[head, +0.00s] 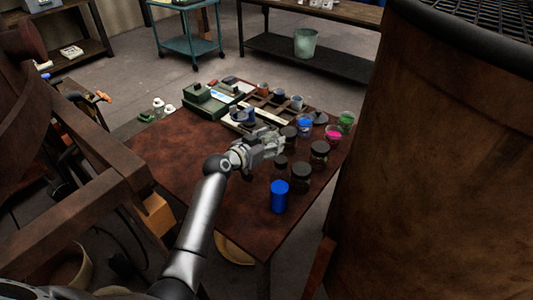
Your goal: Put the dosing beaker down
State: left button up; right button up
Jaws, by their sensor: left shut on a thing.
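My left gripper (268,145) reaches in over the middle of the brown table (180,150). It is shut on a small, pale, see-through vessel (272,151), which seems to be the dosing beaker. The fingers hide much of it. I cannot tell whether its base touches the table top. Dark-lidded jars stand close to the right of the gripper, one of them (289,138) just beside the fingertips. My right gripper does not show.
More dark jars (301,177), a blue cylinder (279,198) and blue (305,124), pink (333,132) and green (346,120) pots crowd the right side. A green device (205,98) stands at the back. The table's left front is clear. A large vat (430,170) rises at right.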

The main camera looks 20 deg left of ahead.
pick_arm(q)
jog(key=shift+s+a+f, duration=0.15)
jog(key=shift+s+f, duration=0.3)
jog(key=shift+f, duration=0.1)
jog(key=f, duration=0.3)
jog(key=shift+s, duration=0.4)
jog(key=shift+f, duration=0.5)
jog(key=o, duration=1)
jog(key=shift+f, duration=0.1)
jog(key=shift+o, duration=0.2)
jog(key=v, duration=1.2)
jog(key=shift+a, duration=0.15)
jog(key=shift+w, duration=0.1)
